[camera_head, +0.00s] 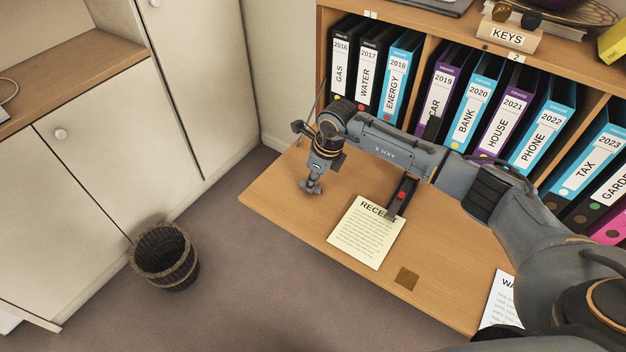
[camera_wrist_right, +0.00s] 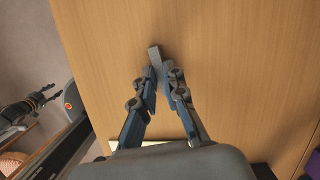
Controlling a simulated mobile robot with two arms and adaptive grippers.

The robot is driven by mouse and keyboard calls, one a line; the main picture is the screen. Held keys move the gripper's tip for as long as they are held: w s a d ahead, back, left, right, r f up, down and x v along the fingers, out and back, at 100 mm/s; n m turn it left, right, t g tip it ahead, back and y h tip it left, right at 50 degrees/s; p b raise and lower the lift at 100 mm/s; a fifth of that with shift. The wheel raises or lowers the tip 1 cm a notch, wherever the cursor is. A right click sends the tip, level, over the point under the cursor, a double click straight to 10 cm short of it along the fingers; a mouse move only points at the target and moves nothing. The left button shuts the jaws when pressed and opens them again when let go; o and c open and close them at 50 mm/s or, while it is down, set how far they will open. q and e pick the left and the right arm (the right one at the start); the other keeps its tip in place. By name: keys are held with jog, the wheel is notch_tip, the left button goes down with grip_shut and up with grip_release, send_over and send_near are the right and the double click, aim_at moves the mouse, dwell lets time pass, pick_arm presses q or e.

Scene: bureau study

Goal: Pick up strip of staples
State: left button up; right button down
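The strip of staples (camera_wrist_right: 154,56) is a small, thin grey bar on the wooden desk in the right wrist view. My right gripper (camera_wrist_right: 160,73) is lowered over it, with its fingertips close together on either side of its near end. The fingers look shut on the strip, and its far end sticks out past the tips. In the head view the right gripper (camera_head: 312,188) points down at the desk's left part and hides the strip. My left gripper (camera_wrist_right: 45,96) seems to show small and dark at the left edge of the wrist view; its opening is unclear.
The desk board (camera_head: 285,195) is bare around the gripper. A yellow paper (camera_head: 362,236), a black stapler-like thing (camera_head: 402,193) and a brown square (camera_head: 406,278) lie to the right. Binders (camera_head: 399,80) stand behind. A basket (camera_head: 164,257) is on the floor.

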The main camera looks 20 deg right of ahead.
jog(key=shift+r, duration=0.1)
dwell(0.4)
jog(key=shift+w+a+p+v, duration=0.15)
jog(key=shift+p+v, duration=0.4)
jog(key=shift+v, duration=0.4)
jog(key=shift+w+a+p+v, duration=0.2)
jog(key=shift+p+v, duration=0.4)
jog(key=shift+v, duration=0.35)
jog(key=shift+w+a+p+v, duration=0.15)
jog(key=shift+p+v, duration=0.4)
jog(key=shift+v, duration=0.35)
